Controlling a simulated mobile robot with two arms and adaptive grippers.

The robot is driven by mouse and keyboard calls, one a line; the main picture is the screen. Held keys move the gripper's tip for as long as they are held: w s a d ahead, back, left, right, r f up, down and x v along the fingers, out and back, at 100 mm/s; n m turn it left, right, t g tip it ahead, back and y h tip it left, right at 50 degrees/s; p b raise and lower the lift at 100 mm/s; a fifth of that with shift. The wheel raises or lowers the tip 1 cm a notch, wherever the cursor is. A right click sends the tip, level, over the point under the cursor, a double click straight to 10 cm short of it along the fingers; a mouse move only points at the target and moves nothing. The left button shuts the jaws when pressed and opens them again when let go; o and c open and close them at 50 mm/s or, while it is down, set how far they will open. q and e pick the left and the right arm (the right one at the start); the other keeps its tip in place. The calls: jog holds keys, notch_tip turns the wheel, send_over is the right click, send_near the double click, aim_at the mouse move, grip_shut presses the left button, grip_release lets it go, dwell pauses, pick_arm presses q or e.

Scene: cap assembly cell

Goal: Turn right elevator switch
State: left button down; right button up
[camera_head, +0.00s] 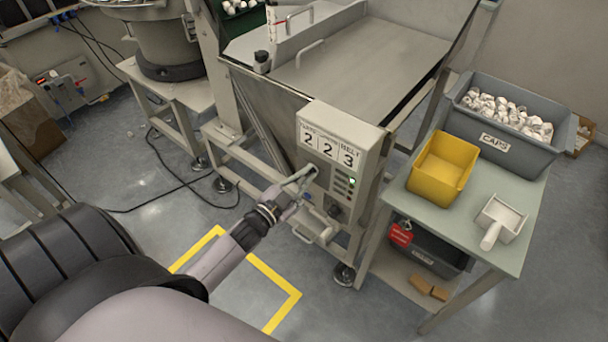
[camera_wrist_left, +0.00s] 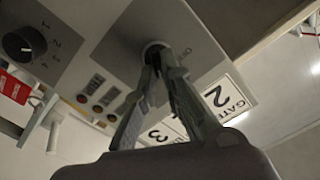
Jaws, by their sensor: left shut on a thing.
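A grey control box (camera_head: 370,150) is mounted on the front of the elevator hopper, with a sign reading 2, 2, 3. My left gripper (camera_head: 312,172) reaches its front face, below the sign. In the left wrist view, my left gripper (camera_wrist_left: 158,58) has its fingertips closed together around a small round switch (camera_wrist_left: 153,46), mostly hidden by the fingers, beside an "OFF" marking. A black numbered dial (camera_wrist_left: 25,43) is on the same panel, clear of the fingers; it also shows low on the box in the head view (camera_head: 334,211). My right gripper is not in view.
A green lamp (camera_head: 352,181) is lit on the box. At right, a table (camera_head: 462,248) bears a yellow bin (camera_head: 441,165), a grey bin of caps (camera_head: 545,160) and a white scoop (camera_head: 501,220). A red tag (camera_head: 400,235) hangs below. Yellow floor tape (camera_head: 275,274) lies in front.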

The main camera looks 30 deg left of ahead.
pick_arm(q)
jog(key=shift+d+m, duration=0.1)
jog(key=shift+m, duration=1.1)
jog(key=c, duration=1.7)
grip_release()
jog(key=shift+f, duration=0.1)
jog(key=shift+s, duration=0.1)
jog(key=s, duration=0.8)
jog(key=s+a, duration=0.1)
jog(key=s, duration=0.2)
jog(key=shift+s, duration=0.4)
